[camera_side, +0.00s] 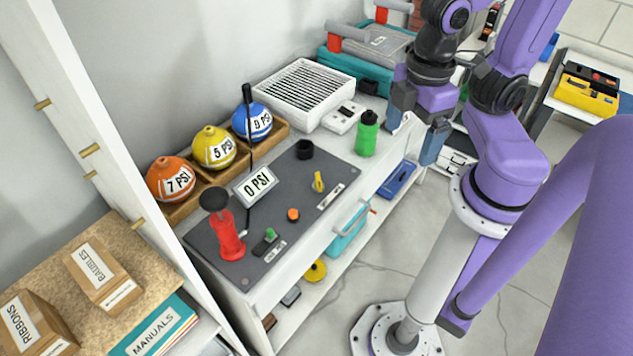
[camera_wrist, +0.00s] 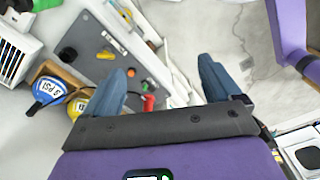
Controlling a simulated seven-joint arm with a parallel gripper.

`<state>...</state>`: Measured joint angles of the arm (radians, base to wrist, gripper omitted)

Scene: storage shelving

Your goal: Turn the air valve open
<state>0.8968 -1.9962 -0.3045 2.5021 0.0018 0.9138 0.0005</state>
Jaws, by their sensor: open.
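A small yellow lever (camera_side: 318,182), which looks like the air valve, stands on the grey panel (camera_side: 330,162) beside a small white label too small to read. In the wrist view the yellow lever (camera_wrist: 106,54) shows beyond the left finger. An orange knob (camera_side: 293,215) and a green-topped switch (camera_side: 265,241) sit nearer the panel's front. A 0 PSI sign (camera_side: 256,183) stands on the panel. My gripper (camera_side: 417,124) is open and empty, its blue fingers wide apart, up and to the right of the lever and apart from it.
A green bottle (camera_side: 367,135) stands between the panel and my gripper. Coloured PSI balls (camera_side: 215,147) sit in wooden trays behind.

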